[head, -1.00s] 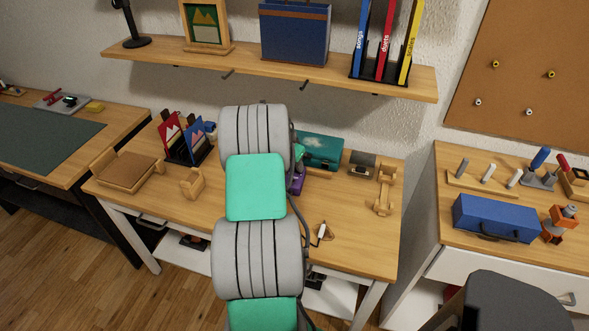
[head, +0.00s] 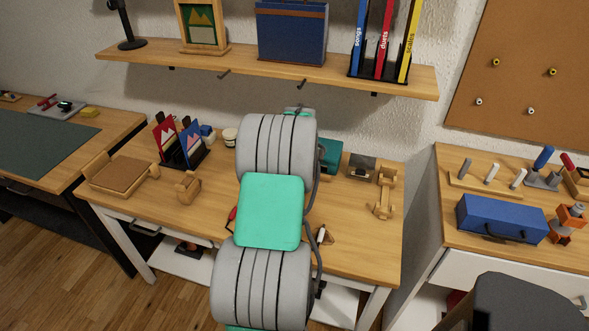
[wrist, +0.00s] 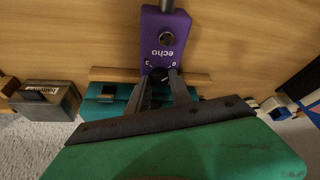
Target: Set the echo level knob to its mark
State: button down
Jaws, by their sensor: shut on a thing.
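The purple echo pedal (wrist: 178,30) shows in the wrist view, upside down, with the word "echo", a dark round button and a knob (wrist: 160,74) at its lower end. My gripper (wrist: 160,82) has its two dark fingers on either side of the knob and is shut on it. Small white marks show on the face beside the knob. The fingers partly cover the knob, so I cannot tell exactly where its pointer stands against the mark. In the head view my arm hides the pedal and the gripper.
In the wrist view, a teal case (wrist: 98,108) and a grey box marked "batteries" (wrist: 48,100) lie near the gripper. In the head view, the wooden table (head: 345,235) holds a card rack (head: 182,150) left of my arm and a wooden stand (head: 384,195) on the right.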

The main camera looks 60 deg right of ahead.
dwell(0.3)
jog(key=c, duration=1.1)
grip_release()
jog(key=shift+c, duration=0.2)
jog(key=shift+r, duration=0.1)
jog(key=v, duration=0.7)
jog(key=shift+s+r, duration=0.2)
jog(key=shift+r, duration=0.05)
jog(key=shift+a, duration=0.15)
